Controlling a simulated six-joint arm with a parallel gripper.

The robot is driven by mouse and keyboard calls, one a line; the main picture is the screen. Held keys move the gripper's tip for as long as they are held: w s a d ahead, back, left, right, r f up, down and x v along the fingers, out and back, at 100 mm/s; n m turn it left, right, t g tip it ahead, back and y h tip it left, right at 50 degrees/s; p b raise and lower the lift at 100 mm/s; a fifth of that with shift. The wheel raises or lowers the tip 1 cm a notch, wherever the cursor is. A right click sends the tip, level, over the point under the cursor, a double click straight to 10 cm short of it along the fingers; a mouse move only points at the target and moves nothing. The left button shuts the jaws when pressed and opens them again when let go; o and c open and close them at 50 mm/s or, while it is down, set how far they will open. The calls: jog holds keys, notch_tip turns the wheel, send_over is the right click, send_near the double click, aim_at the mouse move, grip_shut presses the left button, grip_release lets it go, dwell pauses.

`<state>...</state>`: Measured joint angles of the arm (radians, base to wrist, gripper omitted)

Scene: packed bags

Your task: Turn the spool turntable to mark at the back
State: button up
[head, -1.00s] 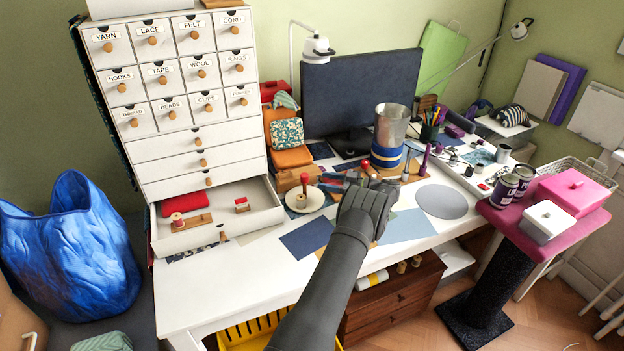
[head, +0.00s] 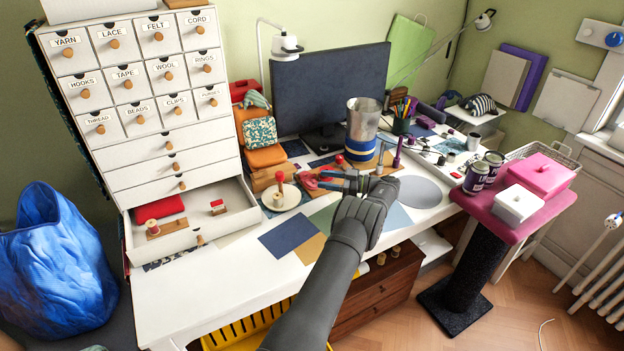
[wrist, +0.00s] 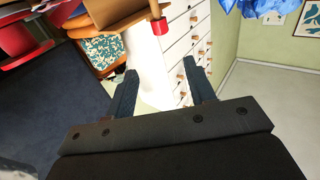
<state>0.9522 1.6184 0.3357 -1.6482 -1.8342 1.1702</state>
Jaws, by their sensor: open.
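The spool turntable (head: 268,205) is a small round cream disc on the white desk, in front of the orange bags. A wooden peg with a red top (head: 277,178) stands on it. No mark can be made out. My gripper (head: 335,181) is open and empty, over the desk to the right of the disc, pointing left. In the wrist view its two dark blue fingers (wrist: 159,70) are spread apart. A wooden post with a red end (wrist: 161,26) shows beyond them, apart from them; it looks like the turntable's peg.
A white drawer cabinet (head: 150,147) stands left, its lowest drawer (head: 195,232) pulled out beside the turntable. Orange bags (head: 262,157) and a monitor (head: 330,85) stand behind. A metal cylinder (head: 362,120) stands behind my gripper. The desk front (head: 220,285) is clear.

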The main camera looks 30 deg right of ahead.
jog(key=w+a+r+m+t+h, duration=0.1)
jog(key=w+a+r+m+t, duration=0.2)
jog(key=w+a+r+t, duration=0.35)
jog(key=m+g+h, duration=0.2)
jog(key=m+h, duration=1)
jog(key=h, duration=0.9)
send_near(279, 178)
jog(key=shift+m, duration=0.3)
jog(key=x, duration=1.1)
jog(key=shift+w+d+f, duration=0.1)
jog(key=shift+w+d, duration=0.1)
jog(key=shift+w, duration=0.05)
grip_shut()
